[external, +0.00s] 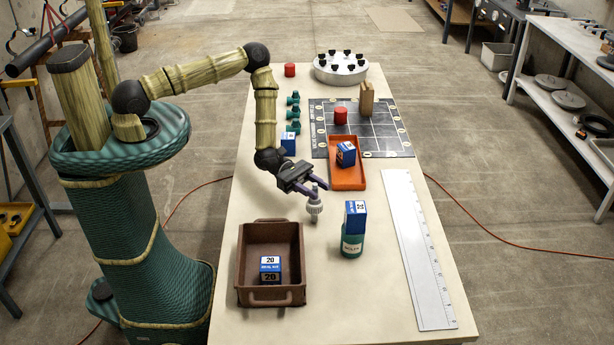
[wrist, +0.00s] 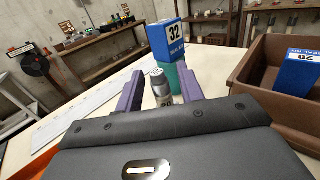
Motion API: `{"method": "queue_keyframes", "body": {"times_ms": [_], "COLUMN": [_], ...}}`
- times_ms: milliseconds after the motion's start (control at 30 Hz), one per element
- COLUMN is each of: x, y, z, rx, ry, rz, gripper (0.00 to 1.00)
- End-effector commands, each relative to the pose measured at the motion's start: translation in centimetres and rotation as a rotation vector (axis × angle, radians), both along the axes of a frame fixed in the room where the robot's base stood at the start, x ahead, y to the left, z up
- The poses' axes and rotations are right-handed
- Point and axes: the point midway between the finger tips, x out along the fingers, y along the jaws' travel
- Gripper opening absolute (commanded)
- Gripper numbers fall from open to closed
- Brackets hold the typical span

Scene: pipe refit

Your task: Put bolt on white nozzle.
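A white-grey ribbed piece (external: 314,208), perhaps the white nozzle, is upright at my gripper (external: 316,194). In the wrist view this piece (wrist: 161,88) shows between the two purple fingers (wrist: 161,90), with a gap on each side. The fingers are apart and I see no grip on it. I cannot tell whether it touches the table. No single thing is clearly the bolt. Small dark bolt-like pieces (external: 347,53) stand on a round white disc (external: 341,75) at the table's far end. Teal fittings (external: 293,112) stand in a row at the left edge.
A brown bin (external: 243,262) holds another blue box (external: 270,268). An orange tray (external: 347,179), dark grid board (external: 378,130) and white ruler (external: 418,255) lie around. The table's front middle is clear.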

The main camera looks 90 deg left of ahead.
Motion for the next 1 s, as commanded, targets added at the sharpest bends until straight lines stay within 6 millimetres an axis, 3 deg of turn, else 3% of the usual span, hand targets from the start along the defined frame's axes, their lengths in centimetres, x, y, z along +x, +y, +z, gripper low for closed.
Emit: {"method": "queue_keyframes", "body": {"times_ms": [167, 700, 1000], "x": [-0.8, -7.7, -8.5], "y": [1.0, 7.8, 8.5], "z": [0.0, 0.0, 0.2], "rx": [0.000, 0.000, 0.000], "ry": [0.000, 0.000, 0.000], "rz": [0.001, 0.002, 0.000], "gripper": [0.38, 0.38, 0.38]}}
